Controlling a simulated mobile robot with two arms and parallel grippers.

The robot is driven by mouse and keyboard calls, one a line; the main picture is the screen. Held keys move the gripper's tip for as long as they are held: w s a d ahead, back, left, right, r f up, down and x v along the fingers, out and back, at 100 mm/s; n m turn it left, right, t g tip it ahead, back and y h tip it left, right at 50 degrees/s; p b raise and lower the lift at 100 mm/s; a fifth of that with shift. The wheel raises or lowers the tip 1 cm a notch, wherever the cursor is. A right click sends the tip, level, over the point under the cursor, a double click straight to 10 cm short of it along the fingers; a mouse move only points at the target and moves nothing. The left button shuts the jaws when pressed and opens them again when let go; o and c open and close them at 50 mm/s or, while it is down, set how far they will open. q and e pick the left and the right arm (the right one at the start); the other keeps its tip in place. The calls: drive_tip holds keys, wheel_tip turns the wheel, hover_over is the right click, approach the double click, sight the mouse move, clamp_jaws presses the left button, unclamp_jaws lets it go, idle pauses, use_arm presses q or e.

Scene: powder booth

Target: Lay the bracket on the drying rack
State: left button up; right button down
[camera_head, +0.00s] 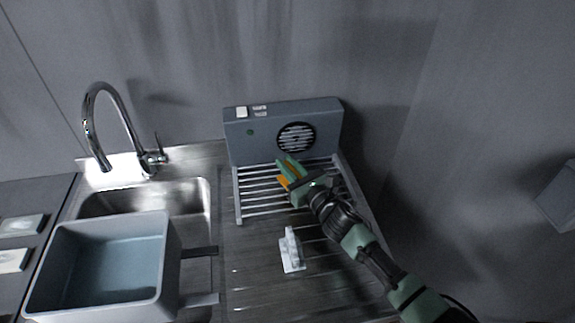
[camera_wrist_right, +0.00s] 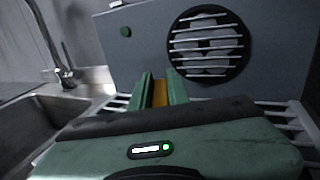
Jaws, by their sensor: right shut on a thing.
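My right gripper (camera_head: 284,172) has green fingers and is shut on a small orange piece, which I take to be the bracket (camera_head: 284,183). In the right wrist view the bracket (camera_wrist_right: 159,93) shows as an orange strip between the two fingers; most of it is hidden. The drying rack (camera_head: 256,204), with pale parallel bars, lies below the gripper. The gripper is over the rack's middle; I cannot tell if the bracket touches the bars. The rack's bars also show in the right wrist view (camera_wrist_right: 287,115). My left gripper is not in view.
A grey fan unit (camera_head: 240,141) stands behind the rack. A white fixture (camera_head: 291,252) stands on the grooved drainboard (camera_head: 255,285) in front. On the left are a sink (camera_head: 196,198), a tall faucet (camera_head: 103,140) and a grey-blue tub (camera_head: 150,290).

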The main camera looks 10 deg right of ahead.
drive_tip(key=shift+r, duration=0.1)
drive_tip(key=c, duration=1.4)
unclamp_jaws()
drive_tip(key=shift+f, duration=0.2)
drive_tip(key=shift+o, duration=0.2)
drive_tip(key=shift+r, duration=0.2)
drive_tip(key=b+v, duration=0.2)
drive_tip(key=v, duration=0.9)
drive_tip(key=shift+s+f, duration=0.15)
drive_tip(key=shift+s+d, duration=0.2)
drive_tip(key=shift+s, duration=0.2)
